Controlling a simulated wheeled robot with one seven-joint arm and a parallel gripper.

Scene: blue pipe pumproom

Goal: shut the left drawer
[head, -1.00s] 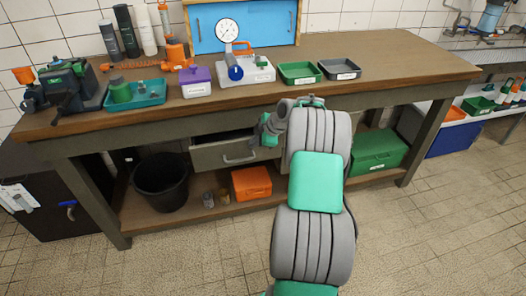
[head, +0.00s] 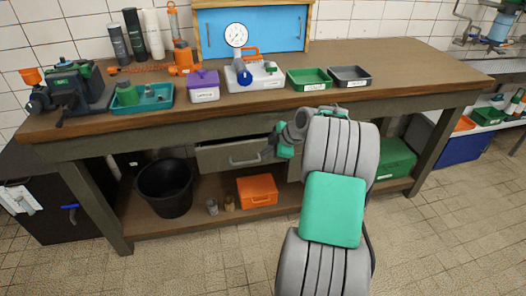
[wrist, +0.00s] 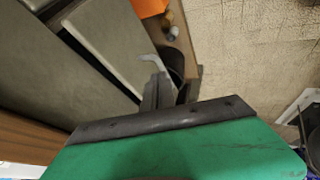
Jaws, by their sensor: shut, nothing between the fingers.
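The left drawer (head: 222,157) hangs under the workbench top, its grey front standing out from the bench, with a narrow dark gap above it. Its handle (head: 244,161) is a pale bar. My gripper (head: 267,154) is at the right end of the drawer front, beside the handle. In the wrist view the drawer front (wrist: 108,38) shows with a dark gap behind it, and the pale handle (wrist: 135,70) is close to my shut, empty fingers (wrist: 160,92). I cannot tell whether they touch the drawer.
The workbench (head: 400,80) carries trays and tools on top. On its lower shelf are a black bucket (head: 165,190), an orange box (head: 258,191) and a green box (head: 395,160). My arm hides part of the bench's right side. The tiled floor in front is open.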

